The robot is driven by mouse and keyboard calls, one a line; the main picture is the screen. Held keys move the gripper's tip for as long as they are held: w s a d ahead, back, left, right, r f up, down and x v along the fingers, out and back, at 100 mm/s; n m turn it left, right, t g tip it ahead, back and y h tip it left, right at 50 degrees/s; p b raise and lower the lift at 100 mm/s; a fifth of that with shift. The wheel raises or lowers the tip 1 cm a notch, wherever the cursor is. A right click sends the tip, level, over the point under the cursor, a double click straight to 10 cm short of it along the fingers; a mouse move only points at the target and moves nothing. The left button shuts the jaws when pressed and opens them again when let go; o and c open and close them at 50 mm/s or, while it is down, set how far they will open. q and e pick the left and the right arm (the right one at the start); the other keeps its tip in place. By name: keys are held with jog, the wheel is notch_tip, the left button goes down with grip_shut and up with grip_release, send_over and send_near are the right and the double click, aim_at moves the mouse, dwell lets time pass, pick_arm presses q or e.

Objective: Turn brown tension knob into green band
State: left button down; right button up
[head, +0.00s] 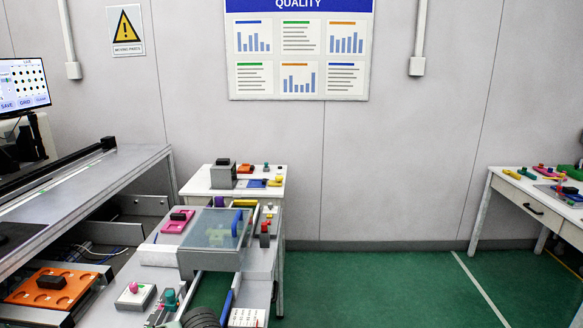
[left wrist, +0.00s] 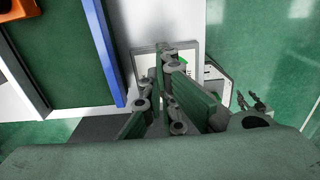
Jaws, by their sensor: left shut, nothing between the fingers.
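My left gripper (left wrist: 165,58) shows in the left wrist view with its fingers shut and nothing held between them. A pale-framed card or plate (left wrist: 193,48) lies behind the fingertips, and the fingers cover much of it. A little green shows on it beside the fingers, but I cannot tell whether this is the green band. I cannot make out the brown tension knob in either view. I cannot clearly identify either gripper in the head view.
A blue rail (left wrist: 104,55) runs left of the fingers, beside a green panel (left wrist: 60,50). In the head view, a grey bench (head: 262,250) holds a glass-topped box (head: 212,228), a teal knob (head: 170,297) and a white card (head: 245,317). Green floor (head: 400,290) is clear at right.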

pick_arm(q)
jog(key=shift+f, duration=0.35)
jog(key=shift+s, duration=0.15)
jog(key=shift+f, duration=0.1)
pick_arm(e)
jog(key=shift+s+a+f, duration=0.25)
jog(key=shift+a+f, duration=0.05)
jog(key=shift+a, duration=0.2)
pick_arm(q)
jog(key=shift+s, duration=0.1)
jog(key=shift+s+f, duration=0.1)
jog(key=shift+s, duration=0.05)
pick_arm(e)
jog(key=shift+w+d, duration=0.2)
jog(key=shift+d, duration=0.2)
pick_arm(q)
jog(key=shift+d+f+b, duration=0.1)
jog(key=shift+b, duration=0.4)
pick_arm(e)
jog(key=shift+f, duration=0.45)
pick_arm(q)
jog(key=shift+d+b, duration=0.4)
jog(key=shift+b, duration=0.2)
pick_arm(e)
jog(key=shift+f, duration=0.75)
pick_arm(q)
jog(key=shift+d, duration=0.1)
pick_arm(e)
jog(key=shift+a+f, duration=0.1)
jog(key=shift+a, duration=0.05)
